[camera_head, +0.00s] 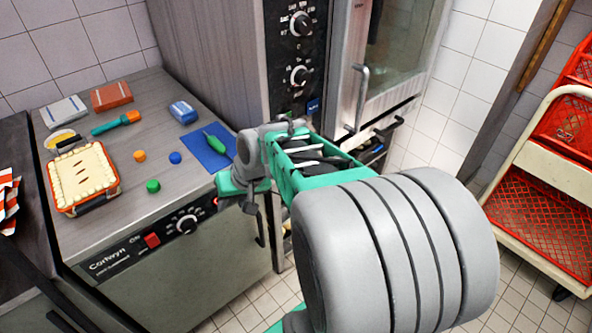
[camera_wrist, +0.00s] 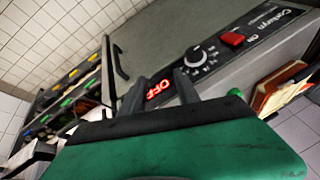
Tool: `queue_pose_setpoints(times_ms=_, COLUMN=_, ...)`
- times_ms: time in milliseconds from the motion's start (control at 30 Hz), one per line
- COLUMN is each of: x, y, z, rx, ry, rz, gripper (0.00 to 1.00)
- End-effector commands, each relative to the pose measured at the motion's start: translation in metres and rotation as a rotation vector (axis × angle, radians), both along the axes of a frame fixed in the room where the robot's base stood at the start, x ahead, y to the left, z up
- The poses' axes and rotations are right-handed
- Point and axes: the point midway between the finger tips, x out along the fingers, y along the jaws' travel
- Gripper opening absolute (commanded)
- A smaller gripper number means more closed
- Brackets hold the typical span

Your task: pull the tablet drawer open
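I cannot pick out the tablet drawer with certainty. In the wrist view, a stack of dark, narrow fronts with yellow, green and orange marks (camera_wrist: 72,95) lies at the left. A dark bar handle (camera_wrist: 119,62) stands beside it. My gripper (camera_wrist: 160,88) has its two dark fingers apart, with nothing between them. They are in front of the counter unit's control panel, near its red display (camera_wrist: 158,89). In the head view my gripper (camera_head: 250,205) is at the right end of that panel, partly hidden by my own arm.
The counter unit (camera_head: 185,85) carries a pie (camera_head: 80,178), a blue mat (camera_head: 205,150) and small coloured items. An oven (camera_head: 300,55) with a bar handle (camera_head: 361,95) stands behind my arm. A trolley with red crates (camera_head: 545,215) is at the right. Tiled floor shows between.

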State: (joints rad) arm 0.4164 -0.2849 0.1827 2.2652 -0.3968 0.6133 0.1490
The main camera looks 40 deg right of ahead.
Motion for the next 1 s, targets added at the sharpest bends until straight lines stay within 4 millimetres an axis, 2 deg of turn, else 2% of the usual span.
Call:
queue_pose_setpoints(times_ms=33, x=0.019, y=-0.032, z=-0.039, rx=0.101, ry=-0.03, rz=-0.103, gripper=0.38)
queue_pose_setpoints(times_ms=67, x=0.03, y=-0.049, z=-0.05, rx=0.166, ry=-0.063, rz=-0.16, gripper=0.38)
queue_pose_setpoints(times_ms=100, x=0.043, y=-0.074, z=-0.065, rx=0.256, ry=-0.115, rz=-0.241, gripper=0.38)
queue_pose_setpoints(times_ms=167, x=0.054, y=-0.118, z=-0.083, rx=0.396, ry=-0.205, rz=-0.376, gripper=0.38)
queue_pose_setpoints(times_ms=200, x=0.056, y=-0.15, z=-0.094, rx=0.489, ry=-0.272, rz=-0.467, gripper=0.38)
queue_pose_setpoints(times_ms=300, x=0.045, y=-0.224, z=-0.108, rx=0.694, ry=-0.449, rz=-0.674, gripper=0.38)
queue_pose_setpoints(times_ms=400, x=0.023, y=-0.275, z=-0.112, rx=0.828, ry=-0.586, rz=-0.81, gripper=0.38)
queue_pose_setpoints(times_ms=433, x=0.017, y=-0.286, z=-0.112, rx=0.855, ry=-0.616, rz=-0.836, gripper=0.38)
queue_pose_setpoints(times_ms=500, x=0.008, y=-0.302, z=-0.112, rx=0.899, ry=-0.666, rz=-0.88, gripper=0.38)
queue_pose_setpoints(times_ms=600, x=0.009, y=-0.31, z=-0.111, rx=0.919, ry=-0.69, rz=-0.896, gripper=0.38)
queue_pose_setpoints(times_ms=900, x=0.063, y=-0.307, z=-0.121, rx=0.915, ry=-0.688, rz=-0.893, gripper=0.38)
queue_pose_setpoints(times_ms=1000, x=0.074, y=-0.307, z=-0.124, rx=0.916, ry=-0.688, rz=-0.894, gripper=0.38)
